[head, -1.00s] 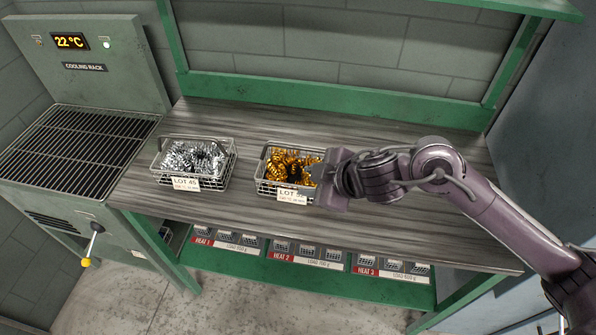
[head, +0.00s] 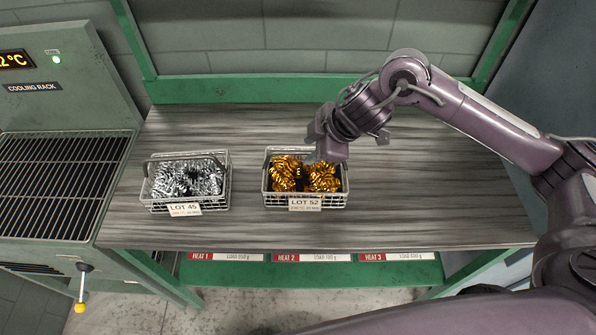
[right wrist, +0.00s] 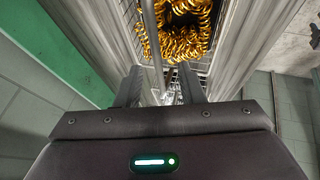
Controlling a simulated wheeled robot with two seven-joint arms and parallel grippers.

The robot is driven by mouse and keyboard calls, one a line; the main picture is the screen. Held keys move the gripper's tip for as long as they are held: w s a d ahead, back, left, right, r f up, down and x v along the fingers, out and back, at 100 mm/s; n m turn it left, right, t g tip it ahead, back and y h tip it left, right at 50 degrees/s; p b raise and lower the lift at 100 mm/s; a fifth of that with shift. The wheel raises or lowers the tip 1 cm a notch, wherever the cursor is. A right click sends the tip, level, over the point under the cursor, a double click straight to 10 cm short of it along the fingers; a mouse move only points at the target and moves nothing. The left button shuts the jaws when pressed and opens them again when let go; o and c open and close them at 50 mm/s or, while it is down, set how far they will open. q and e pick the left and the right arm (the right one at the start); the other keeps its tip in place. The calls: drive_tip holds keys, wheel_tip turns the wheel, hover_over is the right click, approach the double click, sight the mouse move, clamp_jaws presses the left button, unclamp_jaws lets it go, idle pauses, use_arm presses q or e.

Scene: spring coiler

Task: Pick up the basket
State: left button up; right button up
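The right wire basket (head: 306,204), labelled LOT 52, holds shiny gold springs (head: 290,175) and stands on the bench. The left wire basket (head: 154,198), labelled LOT 45, holds silver springs. My right gripper (head: 312,158) is at the back of the LOT 52 basket, over its rim. In the right wrist view the fingers (right wrist: 160,88) are apart, with a thin bar of the basket (right wrist: 152,50) running between them. Whether a finger touches the bar I cannot tell. My left gripper is out of view.
The grey-striped bench top (head: 420,220) is clear to the right of the baskets. A green frame (head: 330,88) runs along the back. A cooling rack (head: 60,180) with a grille and yellow-knobbed lever (head: 82,290) stands at the left. Labelled HEAT places lie on the shelf below.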

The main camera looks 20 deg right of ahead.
sight(307, 153)
drive_tip(key=shift+w+f, duration=0.1)
drive_tip(key=shift+f, duration=0.35)
drive_tip(key=p+x, duration=0.1)
drive_tip(key=x, duration=0.3)
drive_tip(key=shift+w+a+f, duration=0.15)
drive_tip(key=shift+w+f, duration=0.15)
drive_tip(key=shift+w, duration=0.05)
drive_tip(key=shift+f, duration=0.15)
drive_tip(key=shift+f, duration=0.25)
drive_tip(key=shift+c, duration=0.2)
clamp_jaws()
idle(0.9)
drive_tip(key=shift+r, duration=0.1)
